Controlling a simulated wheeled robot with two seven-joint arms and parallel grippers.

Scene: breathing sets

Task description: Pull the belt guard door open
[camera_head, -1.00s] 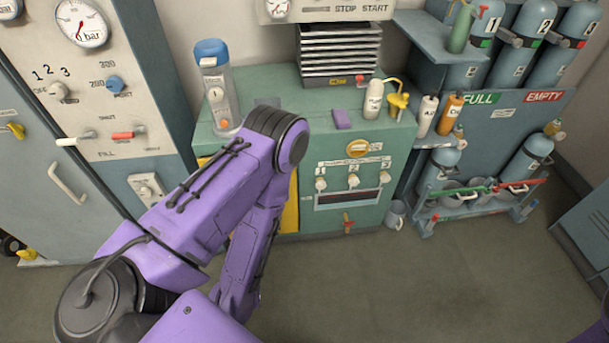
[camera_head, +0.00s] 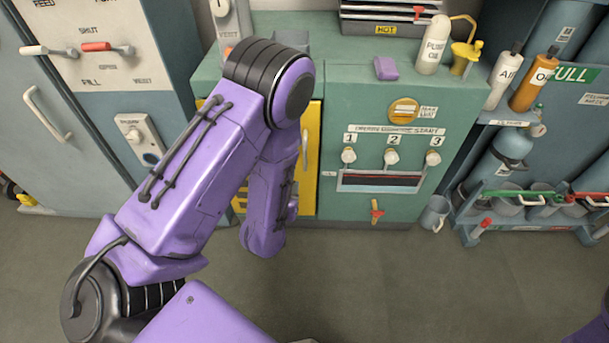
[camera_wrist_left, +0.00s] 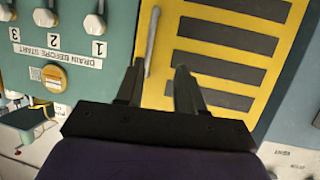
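The belt guard door is the yellow slotted panel (camera_head: 311,172) on the front of the green machine, partly hidden behind my left arm in the head view. It looks shut. Its slim upright handle (camera_head: 305,137) is near the door's right edge. The left wrist view, turned upside down, shows the yellow door (camera_wrist_left: 222,66) with dark slots and the grey handle (camera_wrist_left: 152,38). My left gripper (camera_wrist_left: 160,72) is open and empty, its fingertips pointing at the door by the handle's end. The handle is not clamped. The head view hides this gripper behind my arm. My right gripper is out of view.
The green machine (camera_head: 400,100) has three white knobs and a red-handled valve (camera_head: 376,211) right of the door. A grey mug (camera_head: 435,213) stands on the floor near its right corner. A grey cabinet (camera_head: 50,130) is at left. The floor in front is clear.

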